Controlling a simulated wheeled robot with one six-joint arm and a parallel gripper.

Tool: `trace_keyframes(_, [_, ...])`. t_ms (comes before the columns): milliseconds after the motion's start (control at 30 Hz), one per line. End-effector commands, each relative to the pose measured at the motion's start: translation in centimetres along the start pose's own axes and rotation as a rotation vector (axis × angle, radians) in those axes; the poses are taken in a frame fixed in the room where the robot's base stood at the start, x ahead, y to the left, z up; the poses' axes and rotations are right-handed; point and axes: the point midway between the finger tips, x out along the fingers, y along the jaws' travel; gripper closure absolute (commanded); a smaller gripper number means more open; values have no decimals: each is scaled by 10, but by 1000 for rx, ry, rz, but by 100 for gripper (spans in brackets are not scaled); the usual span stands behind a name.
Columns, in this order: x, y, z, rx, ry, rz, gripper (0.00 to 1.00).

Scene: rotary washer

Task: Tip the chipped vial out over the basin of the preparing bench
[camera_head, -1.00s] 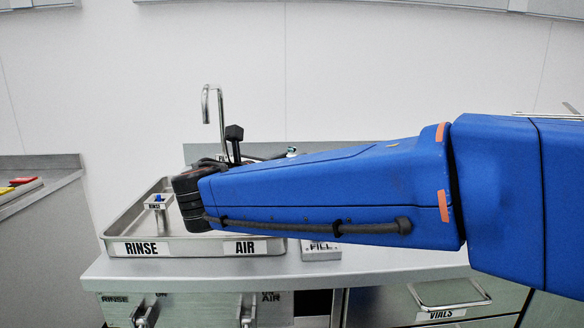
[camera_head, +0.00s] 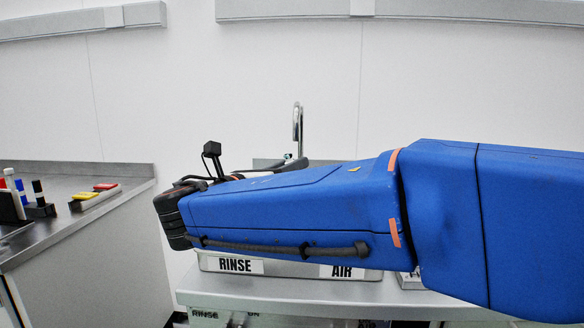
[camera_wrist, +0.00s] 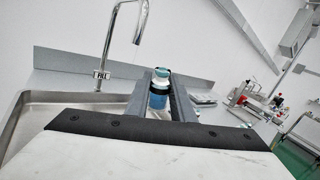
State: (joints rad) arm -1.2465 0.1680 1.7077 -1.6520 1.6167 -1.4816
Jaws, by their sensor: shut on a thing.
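In the wrist view my gripper (camera_wrist: 160,104) is shut on a small vial (camera_wrist: 158,97) with a blue body and a pale top, standing roughly upright between the fingers. No chip can be made out at this size. The steel basin (camera_wrist: 35,97) with its tap (camera_wrist: 108,45) lies left of the gripper in the wrist view; the vial is to the right of the basin's rim. In the head view my blue arm hides the gripper's fingers, the vial and most of the basin, whose front edge (camera_head: 295,268) reads RINSE and AIR.
A side bench (camera_head: 80,200) at the left in the head view carries a yellow and red block strip (camera_head: 95,195) and a dark rack (camera_head: 40,210) with coloured vials. In the wrist view, equipment (camera_wrist: 262,103) stands further back at the right.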

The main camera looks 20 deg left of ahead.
Motion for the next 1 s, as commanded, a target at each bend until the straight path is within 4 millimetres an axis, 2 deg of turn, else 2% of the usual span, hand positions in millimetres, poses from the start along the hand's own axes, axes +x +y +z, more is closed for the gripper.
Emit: trace_keyframes(1000, [-1,2,-6,-1334,-880,-69,100])
